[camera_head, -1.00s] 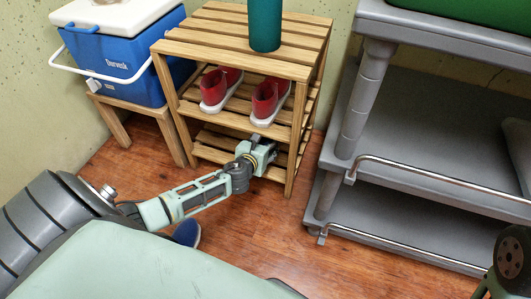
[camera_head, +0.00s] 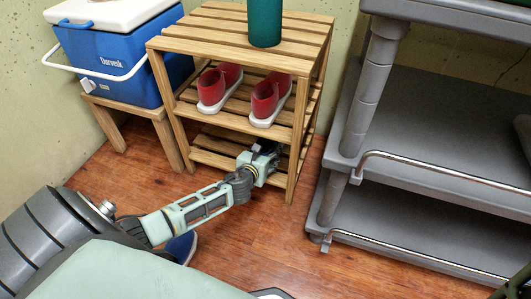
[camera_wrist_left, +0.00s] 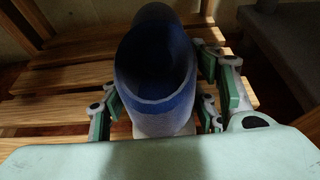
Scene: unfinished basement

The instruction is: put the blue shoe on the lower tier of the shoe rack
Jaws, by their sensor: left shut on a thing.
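The wooden shoe rack (camera_head: 240,37) stands at the back. Its lower tier (camera_head: 212,158) is slatted. My left gripper (camera_head: 262,160) reaches in at the front right of this tier. In the left wrist view, its fingers (camera_wrist_left: 160,105) are shut on the sides of a blue shoe (camera_wrist_left: 150,98), with the shoe's opening toward the camera. Wooden slats show under and beyond the shoe; whether it touches them I cannot tell. In the head view the held shoe is mostly hidden. Another blue shoe (camera_head: 181,247) is on the floor, partly behind my left arm. My right gripper is out of view.
Red shoes (camera_head: 219,88) stand on the tier above, and a green cylinder (camera_head: 265,22) on the rack's top. A blue cooler (camera_head: 118,62) on a wooden stool (camera_head: 133,108) is at left. A grey cart (camera_head: 432,125) stands close at right.

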